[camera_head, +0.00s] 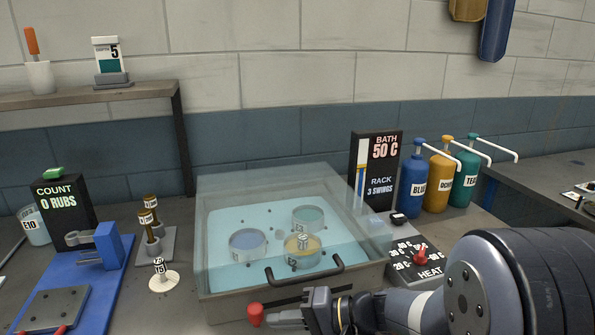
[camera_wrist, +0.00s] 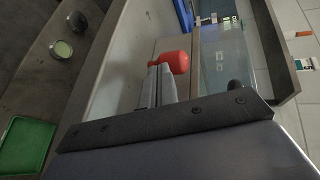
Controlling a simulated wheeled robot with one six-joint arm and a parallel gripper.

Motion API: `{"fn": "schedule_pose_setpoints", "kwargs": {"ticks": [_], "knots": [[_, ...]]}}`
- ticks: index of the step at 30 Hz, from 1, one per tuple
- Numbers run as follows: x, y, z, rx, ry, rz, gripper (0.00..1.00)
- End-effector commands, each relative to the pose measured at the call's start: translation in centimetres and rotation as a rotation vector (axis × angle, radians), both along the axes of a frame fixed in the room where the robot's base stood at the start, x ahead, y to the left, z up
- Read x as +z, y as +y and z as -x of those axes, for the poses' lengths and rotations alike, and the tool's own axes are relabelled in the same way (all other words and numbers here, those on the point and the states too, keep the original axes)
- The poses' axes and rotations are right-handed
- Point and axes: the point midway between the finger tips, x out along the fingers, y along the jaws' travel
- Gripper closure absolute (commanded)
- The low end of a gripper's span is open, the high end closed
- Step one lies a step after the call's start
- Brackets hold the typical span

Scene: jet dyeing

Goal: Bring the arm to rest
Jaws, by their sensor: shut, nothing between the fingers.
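My gripper (camera_head: 281,318) is low in the head view, at the front of the dye bath (camera_head: 209,308), with its fingers shut. A red knob (camera_head: 255,314) shows right at the fingertips; I cannot tell whether they touch it. In the wrist view my fingers (camera_wrist: 158,80) are together and the red knob (camera_wrist: 175,62) shows just beyond their tips. My arm reaches in from the lower right of the head view. The bath has a clear cover (camera_head: 265,185) and holds several round cups in blue water.
A heat dial (camera_head: 421,252) stands close beside my arm. Blue, orange and teal pump bottles (camera_head: 413,185) stand behind it. A blue rubbing stand (camera_head: 98,250) and small stamps (camera_head: 161,275) are left of the bath. A green tray (camera_wrist: 25,143) shows in the wrist view.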

Motion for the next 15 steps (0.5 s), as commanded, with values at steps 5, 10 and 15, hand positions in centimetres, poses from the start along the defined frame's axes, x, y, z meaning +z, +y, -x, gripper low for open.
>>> {"fn": "schedule_pose_setpoints", "kwargs": {"ticks": [5, 10, 15], "knots": [[0.3, -1.8, -0.3, -0.007, 0.002, 0.002, 1.00], [0.4, -4.2, -0.7, 0.023, 0.002, 0.001, 1.00], [0.3, -6.2, -1.1, 0.093, 0.001, 0.000, 1.00]]}}
